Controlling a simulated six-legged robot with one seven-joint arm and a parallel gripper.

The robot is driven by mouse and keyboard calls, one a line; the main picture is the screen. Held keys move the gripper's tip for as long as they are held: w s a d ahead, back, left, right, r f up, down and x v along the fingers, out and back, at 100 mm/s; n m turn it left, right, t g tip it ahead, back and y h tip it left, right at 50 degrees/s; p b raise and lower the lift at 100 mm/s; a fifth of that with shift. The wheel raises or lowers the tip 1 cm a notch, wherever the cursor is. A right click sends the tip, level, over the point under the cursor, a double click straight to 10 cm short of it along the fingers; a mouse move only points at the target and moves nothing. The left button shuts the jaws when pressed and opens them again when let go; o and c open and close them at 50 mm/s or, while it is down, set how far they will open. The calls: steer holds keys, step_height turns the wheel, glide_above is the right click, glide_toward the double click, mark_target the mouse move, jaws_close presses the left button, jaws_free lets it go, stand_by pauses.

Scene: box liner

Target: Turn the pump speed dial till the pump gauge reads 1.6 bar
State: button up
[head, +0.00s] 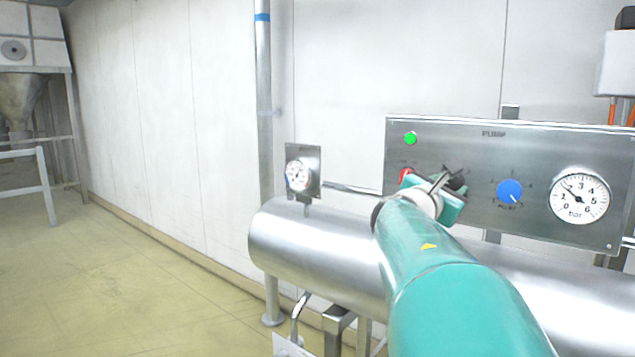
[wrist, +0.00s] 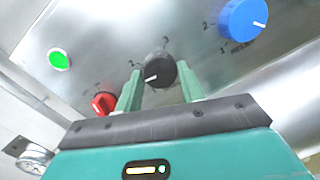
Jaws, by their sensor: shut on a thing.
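The steel pump panel (head: 470,140) carries a red knob (wrist: 104,102), a black dial (wrist: 158,66), a blue dial (head: 510,191) and a white pump gauge (head: 579,199). My gripper (wrist: 161,74) is shut on the black dial, one finger on each side. The dial's white pointer line points to the lower left in the wrist view. The label under the black dial is hidden. In the head view my gripper (head: 452,183) covers most of that dial. The gauge is marked 0 to 6 bar; its needle points up and left, between 1 and 2, too small to read exactly.
A green lamp (head: 410,138) is lit at the panel's upper left. A second small gauge (head: 298,175) sits on a separate plate at the left. A large steel cylinder (head: 315,245) lies below the panel. The floor (head: 130,275) at the left is clear.

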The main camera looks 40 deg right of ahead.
steer(key=shift+r, duration=0.1)
steer(key=o, duration=1)
steer(key=shift+d, duration=0.2)
steer(key=shift+c, duration=0.2)
steer(key=a+f, duration=0.1)
steer(key=a, duration=1.3)
steer(key=shift+s, duration=0.45)
steer(key=w+a+f+m+t+y, duration=0.1)
steer(key=w+a+f+m+y, duration=0.1)
steer(key=a+f+m+y, duration=0.3)
steer(key=w+a+f+t, duration=0.1)
steer(key=w+a+f, duration=0.15)
steer(key=f, duration=0.35)
steer(key=a+f+m+t+y, duration=0.1)
steer(key=a+f+m+y, duration=0.4)
steer(key=a, duration=0.9)
steer(key=a+f+m+t+y, duration=0.1)
steer(key=a+f+m+y, duration=0.3)
steer(key=a+f+y, duration=0.4)
steer(key=a+f, duration=0.4)
steer(key=a, duration=0.2)
steer(key=shift+m+y, duration=0.4)
